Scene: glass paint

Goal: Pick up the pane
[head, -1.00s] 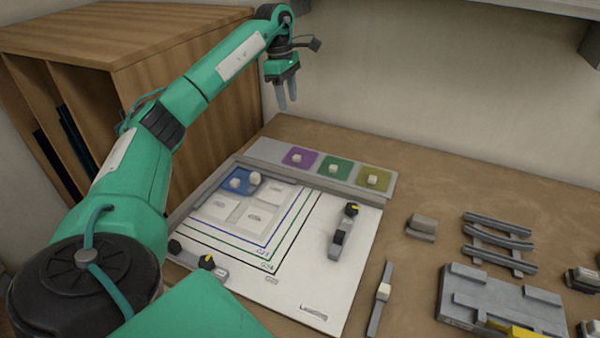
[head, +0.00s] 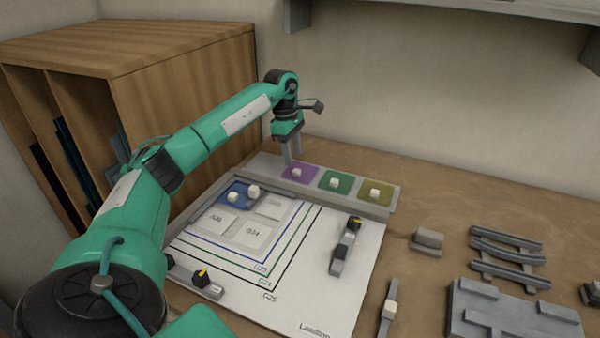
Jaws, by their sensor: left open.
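A purple pane (head: 312,171) with a small white knob lies on the grey strip at the back of the board. A green pane (head: 337,189) and a yellow-olive pane (head: 382,201) lie to its right, each with a white knob. A blue pane (head: 222,198) lies on the board at left, with two pale knobs on or beside it. My left gripper (head: 292,161) is open and points down, its fingertips close to the purple pane's knob. I cannot tell whether they touch it. My right gripper is out of view.
The white board (head: 345,285) carries nested outlines and pale squares. Clamps with a black-and-yellow knob (head: 355,222) and another (head: 201,276) sit on it. A wooden rack (head: 180,95) stands at left. Grey blocks and a slatted rack (head: 505,245) lie at right.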

